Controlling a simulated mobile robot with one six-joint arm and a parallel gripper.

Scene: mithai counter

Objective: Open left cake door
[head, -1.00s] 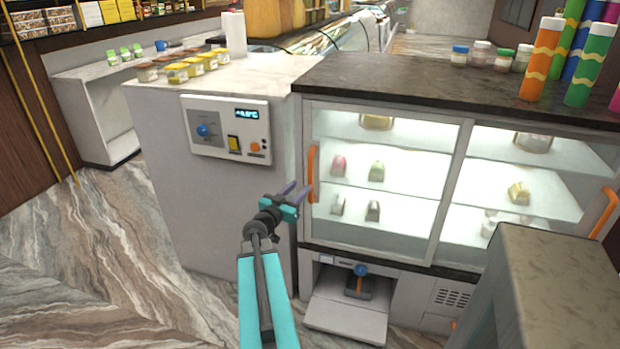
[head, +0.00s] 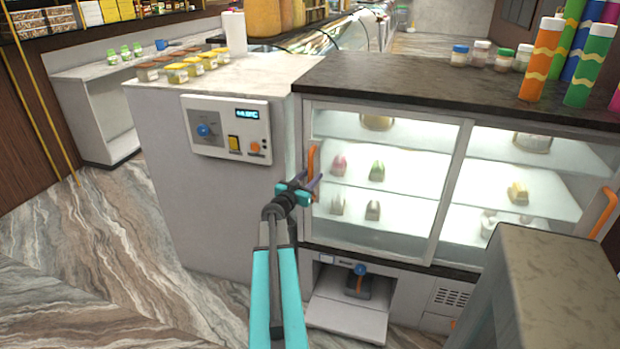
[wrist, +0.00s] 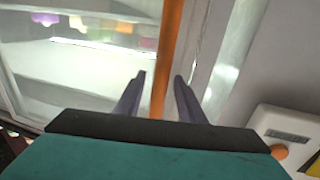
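The left cake door (head: 385,180) is a glass panel in a pale frame on the lit display case, and it is shut. Its orange vertical handle (head: 311,172) runs along the door's left edge. My gripper (head: 314,182) is at the lower part of this handle. In the wrist view the handle (wrist: 167,55) passes between the two purple fingers of my gripper (wrist: 160,85). The fingers are apart, with gaps on both sides of the handle. Pastries stand on the shelves behind the glass.
A white cabinet with a control panel (head: 226,130) stands left of the case. An open drawer flap (head: 345,318) juts out below the door. A grey block (head: 565,285) stands at the front right. The marble floor (head: 120,260) at left is clear.

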